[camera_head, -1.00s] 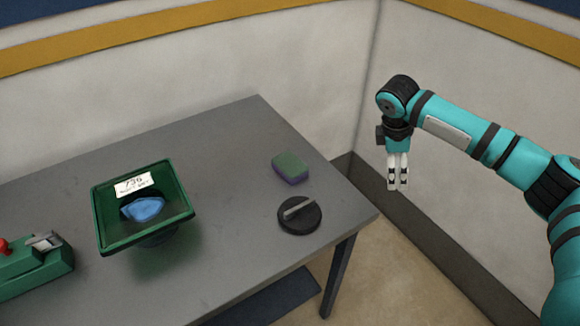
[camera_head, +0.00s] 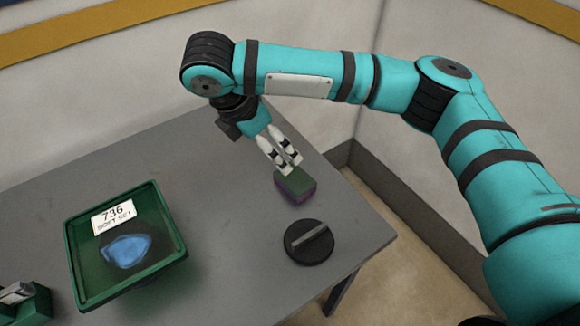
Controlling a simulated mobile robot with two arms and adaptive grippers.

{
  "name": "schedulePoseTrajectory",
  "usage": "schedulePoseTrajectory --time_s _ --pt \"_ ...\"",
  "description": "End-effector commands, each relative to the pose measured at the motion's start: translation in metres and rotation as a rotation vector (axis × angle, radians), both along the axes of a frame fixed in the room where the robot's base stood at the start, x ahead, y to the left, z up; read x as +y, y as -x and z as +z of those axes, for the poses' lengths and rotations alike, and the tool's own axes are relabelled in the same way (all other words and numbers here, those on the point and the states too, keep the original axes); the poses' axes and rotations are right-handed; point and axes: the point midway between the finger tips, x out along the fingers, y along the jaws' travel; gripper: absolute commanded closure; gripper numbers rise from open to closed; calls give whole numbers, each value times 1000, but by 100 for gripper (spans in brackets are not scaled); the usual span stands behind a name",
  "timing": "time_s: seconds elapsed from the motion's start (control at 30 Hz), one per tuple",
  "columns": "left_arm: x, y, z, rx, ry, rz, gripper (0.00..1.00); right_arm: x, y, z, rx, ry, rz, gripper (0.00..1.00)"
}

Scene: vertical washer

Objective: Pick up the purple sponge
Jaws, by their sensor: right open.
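The sponge (camera_head: 295,186) has a green top and a purple lower layer. It lies on the grey table near the right edge, behind the black round knob-like object. My right gripper (camera_head: 287,164) points down just above and behind the sponge, its pale fingertips overlapping the sponge's far edge in the picture. The fingers are slightly apart with nothing seen between them. I cannot tell whether they touch the sponge. My left gripper is not in view.
The black round object with a grey bar (camera_head: 310,242) sits just in front of the sponge. A green tray (camera_head: 84,262) with a label and a blue item (camera_head: 127,249) stands at left. A green device (camera_head: 22,303) is at the lower left. The grey table (camera_head: 225,215) is clear between.

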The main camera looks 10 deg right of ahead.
Motion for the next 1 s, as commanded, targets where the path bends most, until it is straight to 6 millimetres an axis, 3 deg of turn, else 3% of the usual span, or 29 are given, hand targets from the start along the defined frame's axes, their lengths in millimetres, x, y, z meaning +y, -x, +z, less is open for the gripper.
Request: schedulePoseTrajectory --time_s 0.47,0.6,0.77,1.0 --pt "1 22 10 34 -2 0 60 -28 -13 -82 5 2 8 0" --pt "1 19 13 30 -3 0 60 -35 -17 -102 2 1 6 0" --pt "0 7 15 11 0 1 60 -38 -19 -112 1 1 9 0" --pt "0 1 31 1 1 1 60 -50 -22 -138 3 3 8 0"
